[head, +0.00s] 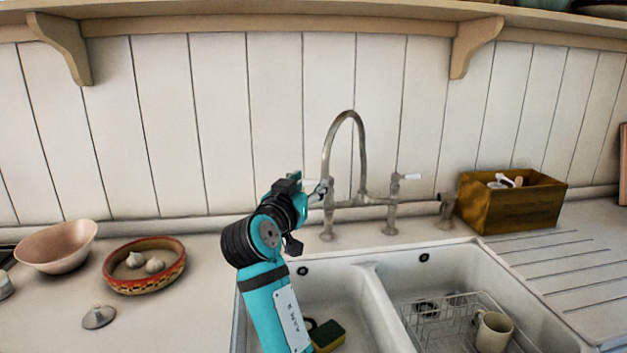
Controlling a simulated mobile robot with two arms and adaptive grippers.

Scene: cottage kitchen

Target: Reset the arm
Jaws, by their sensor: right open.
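My right arm, teal and black, rises from the bottom middle over the left basin of the sink. Its gripper (322,190) is at the upper end, in front of the tap (326,160) in this view. The jaws are small and partly hidden by the wrist, but they look open, with nothing seen between them. I cannot tell whether the gripper touches the tap. My left gripper is not in view.
The white double sink (375,305) holds a sponge (327,335), a wire rack (440,322) and a mug (493,332). A wooden box (510,208) stands behind the drainboard. A pink bowl (57,248) and a patterned dish (143,285) with garlic stand left. A shelf (270,25) runs above.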

